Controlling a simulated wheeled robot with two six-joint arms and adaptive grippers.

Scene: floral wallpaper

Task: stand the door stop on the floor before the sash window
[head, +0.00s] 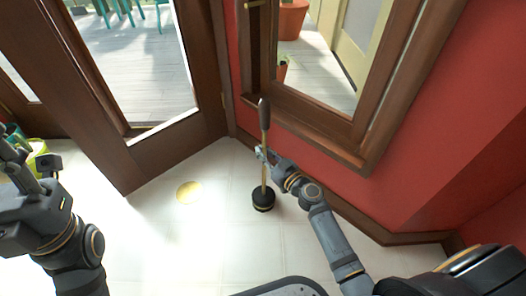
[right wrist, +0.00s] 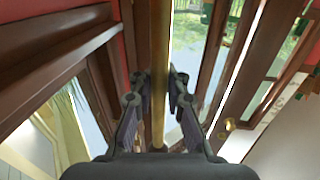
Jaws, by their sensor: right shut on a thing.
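The door stop has a round black base (head: 263,201), a thin brass rod and a dark grip on top. It is roughly upright, before the wood-framed sash window (head: 300,117) in the red wall. I cannot tell whether its base touches the floor. My right gripper (head: 262,155) is shut on the rod about midway up. In the right wrist view the rod (right wrist: 159,60) runs between the two fingers (right wrist: 158,100). My left gripper (head: 14,148) is at the far left, away from the door stop; its fingers are partly cut off and their opening is unclear.
A yellow disc (head: 189,191) shows on the pale tiled floor (head: 215,235), left of the door stop. A brown glazed door (head: 165,150) stands behind it on the left. Green and teal things (head: 37,152) are partly hidden by my left arm. Floor around the base is clear.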

